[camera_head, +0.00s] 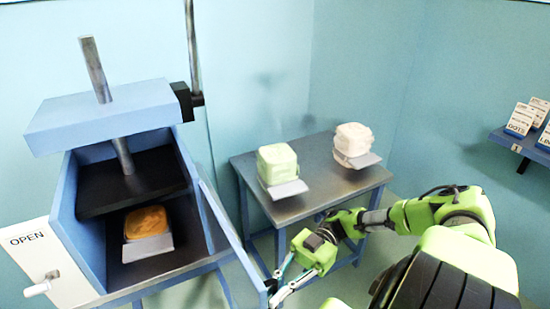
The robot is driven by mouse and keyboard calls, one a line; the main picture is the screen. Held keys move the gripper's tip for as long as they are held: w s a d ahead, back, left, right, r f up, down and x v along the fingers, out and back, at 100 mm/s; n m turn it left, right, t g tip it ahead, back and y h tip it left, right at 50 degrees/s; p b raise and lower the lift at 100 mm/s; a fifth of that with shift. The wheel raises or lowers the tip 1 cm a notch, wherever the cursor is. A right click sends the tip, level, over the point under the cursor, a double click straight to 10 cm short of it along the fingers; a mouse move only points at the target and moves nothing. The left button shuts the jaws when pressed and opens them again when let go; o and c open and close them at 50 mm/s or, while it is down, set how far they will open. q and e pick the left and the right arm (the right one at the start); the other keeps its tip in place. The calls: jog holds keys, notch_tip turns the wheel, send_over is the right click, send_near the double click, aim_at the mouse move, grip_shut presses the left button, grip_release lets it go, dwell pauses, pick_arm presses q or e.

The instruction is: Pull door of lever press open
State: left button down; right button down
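The lever press (105,119) stands at the left, with a blue frame, a metal ram rod and an open-fronted chamber. An orange-brown block (146,222) sits on a grey piece inside the chamber. A blue door panel (226,225) stands swung out on the chamber's right side, leaving the front uncovered. A white panel (48,262) marked "OPEN" with a white handle is at the chamber's left. My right gripper (276,287) is at the blue door's outer lower edge, its fingers on either side of a small dark part; whether they grip it is unclear. My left gripper is not in view.
A grey metal table (310,190) stands behind the door, bearing a pale green block (277,163) and a whitish block (352,145), each with a grey piece in front. A wall shelf (520,147) with small boxes is at the far right.

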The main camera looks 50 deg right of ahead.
jog(key=c, duration=2.2)
grip_release()
jog(key=shift+o, duration=0.2)
jog(key=d, duration=1.2)
jog(key=shift+w, duration=0.15)
